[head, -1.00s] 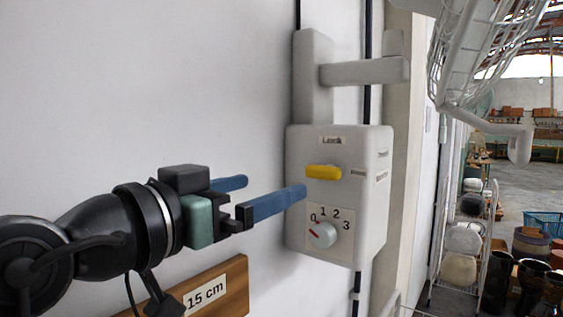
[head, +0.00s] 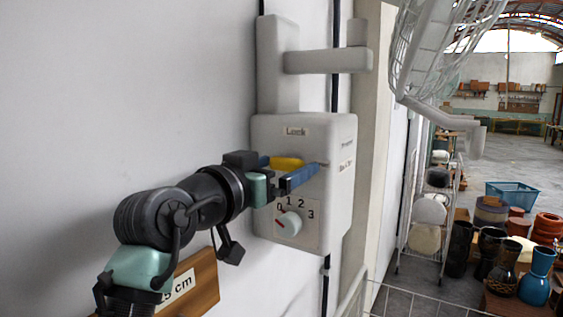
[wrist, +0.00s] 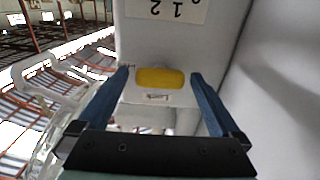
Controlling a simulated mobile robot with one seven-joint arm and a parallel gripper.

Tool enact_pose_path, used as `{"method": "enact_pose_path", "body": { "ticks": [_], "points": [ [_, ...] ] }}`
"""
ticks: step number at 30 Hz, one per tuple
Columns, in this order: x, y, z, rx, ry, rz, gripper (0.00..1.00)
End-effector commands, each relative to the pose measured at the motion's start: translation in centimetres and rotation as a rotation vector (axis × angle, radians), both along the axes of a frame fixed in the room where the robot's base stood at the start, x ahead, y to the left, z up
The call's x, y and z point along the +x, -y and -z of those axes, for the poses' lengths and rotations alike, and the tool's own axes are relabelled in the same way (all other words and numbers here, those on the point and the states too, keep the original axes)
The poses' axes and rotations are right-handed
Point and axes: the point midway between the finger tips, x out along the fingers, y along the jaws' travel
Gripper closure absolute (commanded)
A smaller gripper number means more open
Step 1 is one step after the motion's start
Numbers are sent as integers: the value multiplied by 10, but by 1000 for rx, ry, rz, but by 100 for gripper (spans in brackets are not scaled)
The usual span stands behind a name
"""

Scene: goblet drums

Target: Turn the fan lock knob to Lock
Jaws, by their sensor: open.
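The yellow knob (head: 287,163) sits on the front of the white fan control box (head: 268,215), its bar lying about level. A "Lock" label (head: 296,131) is above it, and a small label that I cannot read is to its right. My gripper (head: 294,165) is open, its blue fingers at the front of the box around the knob's height. The near finger hides part of the front below the knob. In the upside-down wrist view the yellow knob (wrist: 160,78) lies between the two fingers, with a gap on each side.
A round white dial (head: 289,224) marked 0 to 3 is just below the knob, its red mark towards 0. A bracket arm (head: 325,61) and wire fan cage (head: 440,40) are above. A wooden "15 cm" board (head: 205,285) is on the wall at lower left.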

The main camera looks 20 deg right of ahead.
Motion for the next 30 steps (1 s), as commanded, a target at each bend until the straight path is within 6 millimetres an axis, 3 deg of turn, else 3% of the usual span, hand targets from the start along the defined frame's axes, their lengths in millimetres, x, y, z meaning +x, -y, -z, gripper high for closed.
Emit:
{"method": "enact_pose_path", "body": {
  "ticks": [6,20,30],
  "points": [
    [0,0,0,1,1,0,0],
    [0,0,0,0,0,0,81],
    [-1,0,2,36,48,2,81]
  ]
}}
